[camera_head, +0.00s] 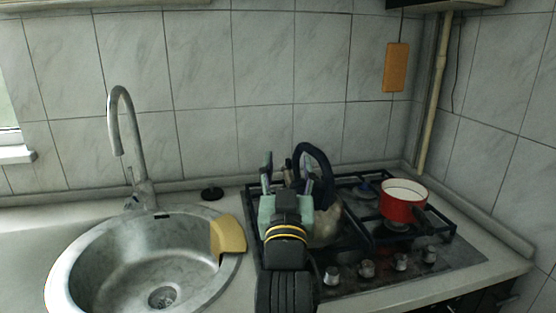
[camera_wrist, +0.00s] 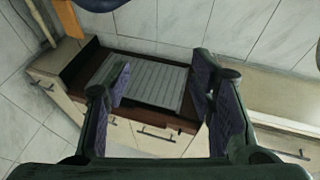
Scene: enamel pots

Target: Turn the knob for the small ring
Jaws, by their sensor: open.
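The gas hob (camera_head: 460,259) is at the right of the head view. A row of several metal knobs runs along its front, including a leftmost knob (camera_head: 331,275), two middle knobs (camera_head: 366,268) (camera_head: 401,262) and a rightmost knob (camera_head: 429,254). I cannot tell which knob serves the small ring. My gripper (camera_head: 286,170) is over the hob's left part, behind and left of the knobs, apart from them. In the wrist view, my gripper (camera_wrist: 163,88) is open with nothing between its fingers. No knob shows there.
A kettle (camera_head: 328,228) with a dark blue handle is partly hidden behind my gripper. A red pot (camera_head: 400,209) stands on the right back of the hob. A sink (camera_head: 75,270) with a yellow cloth (camera_head: 229,235) is left. The wrist view shows low cabinets (camera_wrist: 150,138) and a ribbed grey panel (camera_wrist: 150,80).

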